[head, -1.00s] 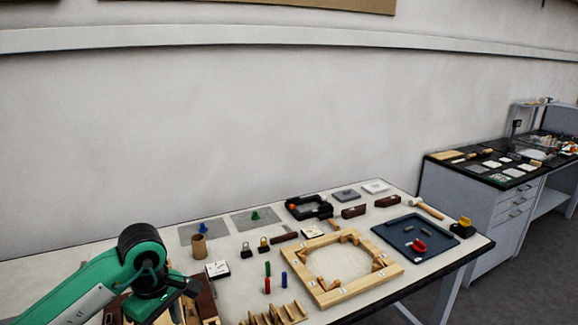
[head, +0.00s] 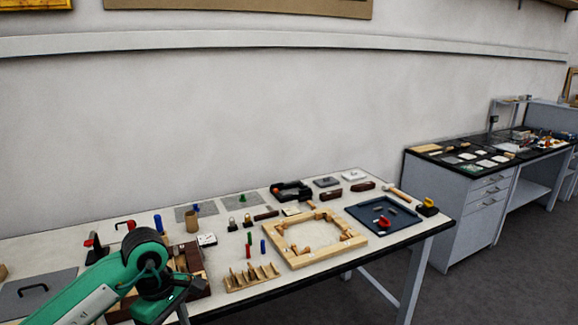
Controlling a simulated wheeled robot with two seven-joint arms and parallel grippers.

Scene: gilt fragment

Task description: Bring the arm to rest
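My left arm comes in from the lower left, green with a dark wrist. My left gripper (head: 176,296) is at the bottom, in front of the table's near edge and a brown wooden tray (head: 201,277). Its fingers are dark and partly hidden, so I cannot tell if they are open or shut. My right arm and gripper are not in view.
The white table (head: 330,265) holds a wooden frame (head: 290,262), a small wooden rack (head: 250,277), a blue tray (head: 360,211), a grey board with a handle (head: 60,290) and several small items. A grey cabinet (head: 440,215) stands at the right. Floor is clear between them.

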